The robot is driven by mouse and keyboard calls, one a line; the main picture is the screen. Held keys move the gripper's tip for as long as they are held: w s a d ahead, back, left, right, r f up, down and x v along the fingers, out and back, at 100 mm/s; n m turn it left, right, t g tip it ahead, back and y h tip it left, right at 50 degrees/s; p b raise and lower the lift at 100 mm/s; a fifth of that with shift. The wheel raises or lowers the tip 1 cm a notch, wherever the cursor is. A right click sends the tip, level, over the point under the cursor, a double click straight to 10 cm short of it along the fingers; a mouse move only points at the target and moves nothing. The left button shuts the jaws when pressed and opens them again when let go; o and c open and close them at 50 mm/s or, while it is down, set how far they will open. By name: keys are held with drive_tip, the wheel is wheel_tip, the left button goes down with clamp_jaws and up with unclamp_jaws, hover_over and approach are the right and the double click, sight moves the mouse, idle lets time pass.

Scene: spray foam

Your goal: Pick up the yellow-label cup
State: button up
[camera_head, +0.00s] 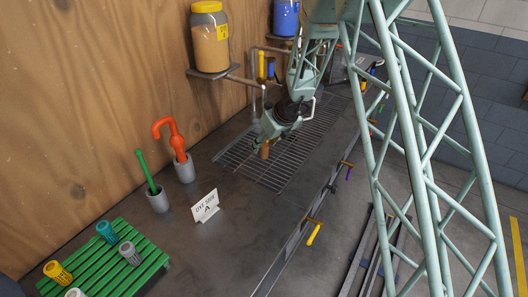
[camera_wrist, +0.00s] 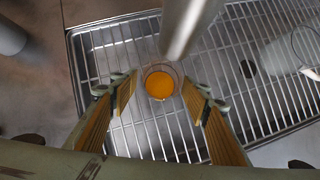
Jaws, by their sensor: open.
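My gripper (camera_wrist: 160,92) is open, with its two wood-coloured fingers on either side of a small round clear cup with orange-yellow contents (camera_wrist: 158,80). In the wrist view the cup shows from above, over the metal grate, between the fingertips; I cannot see a label on it or tell whether the fingers touch it. In the head view my gripper (camera_head: 265,144) is low over the grate (camera_head: 290,155), and the cup is hard to make out there. A yellow patterned cup (camera_head: 58,273) stands on the green slatted rack at the lower left.
The green rack (camera_head: 120,265) also holds teal, grey and white cups. Grey holders with a green-handled tool (camera_head: 150,178) and an orange one (camera_head: 174,145), and a white sign (camera_head: 204,206), stand left of the grate. A large jar (camera_head: 209,45) sits on a wall shelf. A clear vessel (camera_wrist: 290,52) is at the right.

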drive_tip(key=shift+w+a+f, duration=0.2)
drive_tip(key=shift+f, duration=0.25)
idle(0.3)
drive_tip(key=c, duration=1)
